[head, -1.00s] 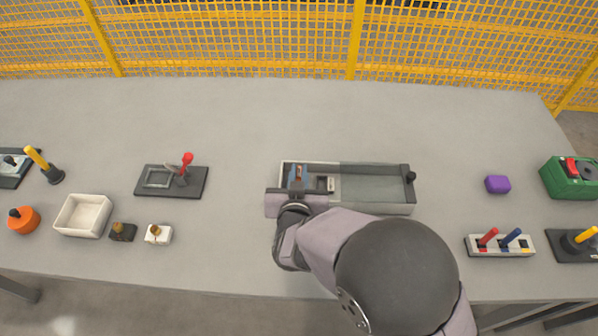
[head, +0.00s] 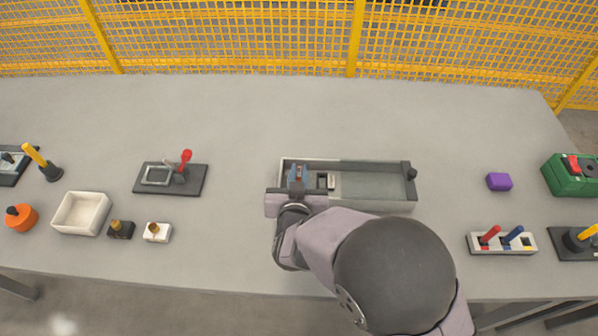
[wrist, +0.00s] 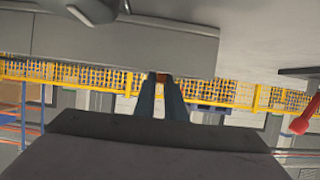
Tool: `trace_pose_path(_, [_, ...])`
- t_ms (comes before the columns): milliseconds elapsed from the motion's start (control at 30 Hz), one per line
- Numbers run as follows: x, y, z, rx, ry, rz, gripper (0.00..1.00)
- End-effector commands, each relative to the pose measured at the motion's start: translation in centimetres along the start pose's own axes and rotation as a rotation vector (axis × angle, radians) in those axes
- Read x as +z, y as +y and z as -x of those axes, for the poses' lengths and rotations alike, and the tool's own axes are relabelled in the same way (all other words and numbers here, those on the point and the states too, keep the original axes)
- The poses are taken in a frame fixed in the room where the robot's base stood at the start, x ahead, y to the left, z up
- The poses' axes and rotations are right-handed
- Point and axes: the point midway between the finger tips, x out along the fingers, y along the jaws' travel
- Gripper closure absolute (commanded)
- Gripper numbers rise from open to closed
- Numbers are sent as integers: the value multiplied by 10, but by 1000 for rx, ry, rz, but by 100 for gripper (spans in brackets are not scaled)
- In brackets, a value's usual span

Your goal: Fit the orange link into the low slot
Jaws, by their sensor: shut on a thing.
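My gripper (head: 298,174) is over the left end of a long grey open box (head: 381,207), its blue fingers pointing in over the box. In the wrist view the two fingers (wrist: 161,92) close together on a small orange-brown piece, the orange link (wrist: 163,76), of which only a little shows at the fingertips. A small pale block with a dark opening (head: 326,181) is inside the box just right of the fingers. I cannot make out the low slot, or whether the link touches anything; my wrist hides the box's front left corner.
A dark plate with a red-knobbed lever (head: 187,157) stands to the left. A white tray (head: 82,213) and an orange knob (head: 20,217) are farther left. The back of the table is clear.

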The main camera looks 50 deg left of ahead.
Motion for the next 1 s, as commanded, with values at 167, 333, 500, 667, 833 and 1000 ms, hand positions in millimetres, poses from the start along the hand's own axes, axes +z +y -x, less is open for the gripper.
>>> trace_pose_path(167, [4,0,-2,0,1,0,100])
trace_pose_path(333, [8,0,-4,0,1,0,100])
trace_pose_path(500, [11,0,-5,0,1,0,100])
trace_pose_path(667, [14,0,-6,0,1,0,100])
trace_pose_path(833, [13,0,-6,0,1,0,68])
trace_pose_path(1000, [14,0,-6,0,0,0,68])
